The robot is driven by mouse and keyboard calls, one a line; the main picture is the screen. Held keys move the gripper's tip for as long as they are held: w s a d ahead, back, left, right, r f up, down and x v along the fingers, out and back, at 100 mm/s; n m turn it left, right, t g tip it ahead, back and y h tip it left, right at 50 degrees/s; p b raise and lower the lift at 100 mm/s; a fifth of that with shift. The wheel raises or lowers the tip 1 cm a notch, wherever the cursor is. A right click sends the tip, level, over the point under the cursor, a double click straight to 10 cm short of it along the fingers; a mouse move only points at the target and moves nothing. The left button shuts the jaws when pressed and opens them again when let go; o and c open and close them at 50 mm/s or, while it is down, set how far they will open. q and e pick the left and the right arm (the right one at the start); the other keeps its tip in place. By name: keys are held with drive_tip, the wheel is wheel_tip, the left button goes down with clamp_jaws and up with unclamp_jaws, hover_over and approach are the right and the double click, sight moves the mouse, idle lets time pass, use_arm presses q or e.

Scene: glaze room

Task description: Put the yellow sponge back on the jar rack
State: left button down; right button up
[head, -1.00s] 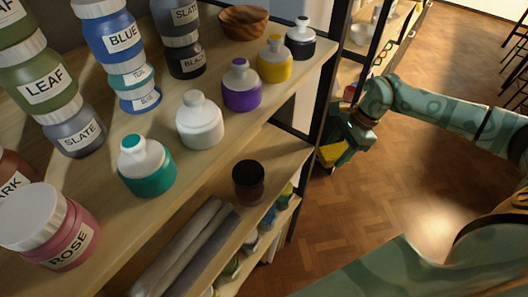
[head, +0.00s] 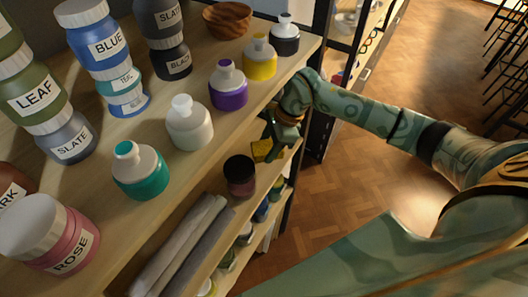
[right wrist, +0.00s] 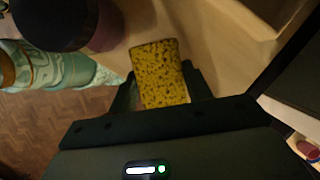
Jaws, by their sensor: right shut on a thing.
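The yellow sponge (head: 262,150) is in my right gripper (head: 276,143), at the right end of the rack's middle shelf in the head view. In the right wrist view the porous yellow sponge (right wrist: 159,75) sticks out from between the dark fingers (right wrist: 165,97), over or on the pale wooden shelf; I cannot tell whether it touches. The jar rack (head: 222,141) is a wooden shelf unit with jars on top. My left gripper is not in view.
A dark-lidded jar (head: 239,175) stands on the middle shelf just left of the sponge; it looms close in the right wrist view (right wrist: 50,20). Rolled grey cloths (head: 180,250) lie farther left. Several paint bottles line the top shelf edge above my right gripper.

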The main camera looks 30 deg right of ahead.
sight(264, 154)
drive_tip(key=shift+w+a, duration=0.1)
drive_tip(key=shift+a, duration=0.2)
drive_tip(key=x, duration=0.3)
drive_tip(key=shift+d+f, duration=0.1)
drive_tip(key=shift+d, duration=0.1)
drive_tip(key=shift+d+f, duration=0.1)
drive_tip(key=shift+f, duration=0.15)
drive_tip(key=o, duration=0.9)
drive_tip(key=shift+f, duration=0.1)
drive_tip(key=shift+o, duration=0.2)
